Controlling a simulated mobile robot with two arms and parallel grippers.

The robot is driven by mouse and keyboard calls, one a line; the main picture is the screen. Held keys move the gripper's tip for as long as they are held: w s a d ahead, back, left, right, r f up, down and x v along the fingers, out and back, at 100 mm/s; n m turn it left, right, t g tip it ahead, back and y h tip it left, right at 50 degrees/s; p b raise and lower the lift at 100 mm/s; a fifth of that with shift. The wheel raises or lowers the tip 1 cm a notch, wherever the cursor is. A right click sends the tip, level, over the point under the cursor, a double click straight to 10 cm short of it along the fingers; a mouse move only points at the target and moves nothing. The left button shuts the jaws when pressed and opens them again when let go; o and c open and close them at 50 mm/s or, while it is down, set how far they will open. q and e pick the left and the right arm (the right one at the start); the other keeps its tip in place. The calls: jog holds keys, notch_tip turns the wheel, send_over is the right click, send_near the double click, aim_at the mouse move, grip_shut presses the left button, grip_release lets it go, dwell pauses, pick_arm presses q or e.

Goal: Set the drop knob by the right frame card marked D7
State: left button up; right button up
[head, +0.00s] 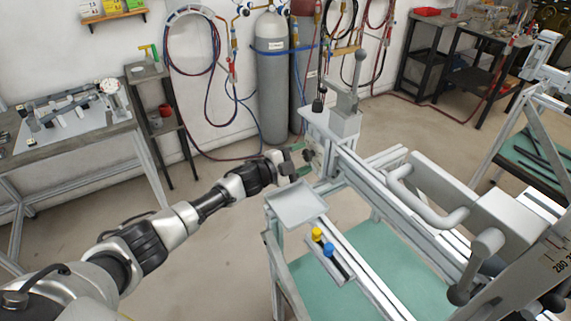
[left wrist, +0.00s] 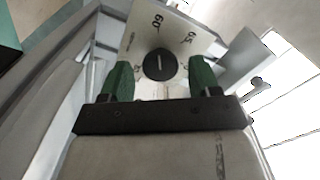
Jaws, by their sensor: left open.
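The drop knob (left wrist: 159,64) is a round black knob with a short pale line on its face, in the left wrist view. It sits on a pale dial plate (left wrist: 139,40) with printed numbers; one reads like 60, another is too small to read surely. My left gripper (left wrist: 160,81) is open, its green fingers on either side of the knob in the picture. I cannot tell whether they touch it. No card marked D7 is readable.
The jig's rails (head: 375,200) and grey handles (head: 430,205) run to the lower right. A small grey tray (head: 296,205) sits below my left gripper, near yellow (head: 317,233) and blue (head: 328,249) knobs. A gas cylinder (head: 272,80) stands behind. The floor at left is clear.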

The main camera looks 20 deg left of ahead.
pick_arm(q)
jog(key=b+v, duration=0.1)
jog(key=v, duration=0.8)
jog(key=shift+s+a, duration=0.15)
